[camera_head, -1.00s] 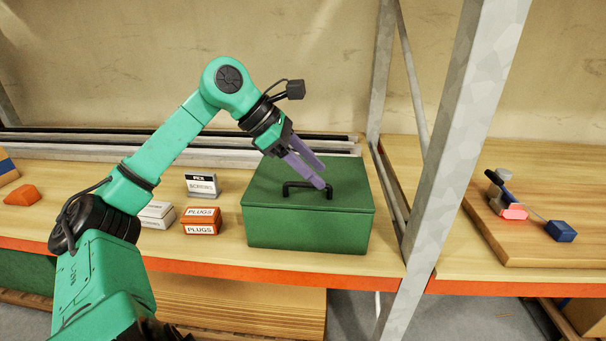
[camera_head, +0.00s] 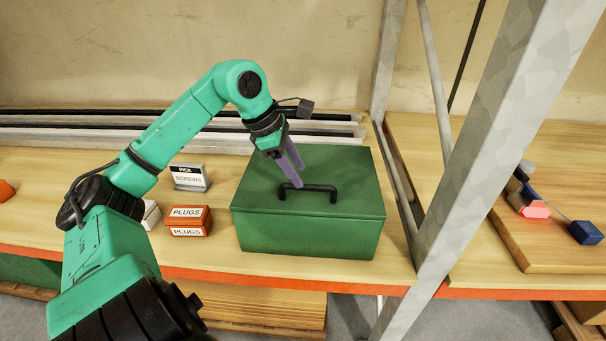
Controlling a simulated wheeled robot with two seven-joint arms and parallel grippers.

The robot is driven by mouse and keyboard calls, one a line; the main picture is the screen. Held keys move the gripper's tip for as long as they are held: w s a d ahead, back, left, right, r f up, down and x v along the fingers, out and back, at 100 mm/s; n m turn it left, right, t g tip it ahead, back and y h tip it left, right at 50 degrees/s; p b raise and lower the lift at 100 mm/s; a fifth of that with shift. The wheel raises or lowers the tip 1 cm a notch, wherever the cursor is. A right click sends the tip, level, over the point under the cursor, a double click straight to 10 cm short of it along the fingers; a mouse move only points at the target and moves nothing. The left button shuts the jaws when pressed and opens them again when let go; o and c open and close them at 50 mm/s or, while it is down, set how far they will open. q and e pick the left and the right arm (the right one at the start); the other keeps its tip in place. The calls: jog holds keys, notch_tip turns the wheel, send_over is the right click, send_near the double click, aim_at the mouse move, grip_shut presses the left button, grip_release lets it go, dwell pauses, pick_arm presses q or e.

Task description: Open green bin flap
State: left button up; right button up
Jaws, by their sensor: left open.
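The green bin (camera_head: 308,238) stands on the wooden shelf with its flap (camera_head: 345,170) shut. A black bar handle (camera_head: 318,188) sits on top of the flap. My left gripper (camera_head: 294,172), with purple fingers, is open and reaches down from the upper left to the handle's left part. One finger overlaps the handle in the picture; I cannot tell whether it touches. My right gripper is not in view.
A grey upright post (camera_head: 470,170) stands close to the right of the bin. Orange plugs boxes (camera_head: 189,221) and a screws box (camera_head: 190,178) stand to its left. Long metal profiles (camera_head: 60,132) lie behind. A board with a blue block (camera_head: 584,232) is far right.

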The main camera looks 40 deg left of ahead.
aim_at(306, 185)
pick_arm(q)
jog(key=x, duration=0.3)
jog(key=shift+p, duration=0.35)
jog(key=shift+d+f, duration=0.25)
jog(key=shift+d, duration=0.05)
jog(key=shift+a, duration=0.1)
grip_shut()
dwell(0.7)
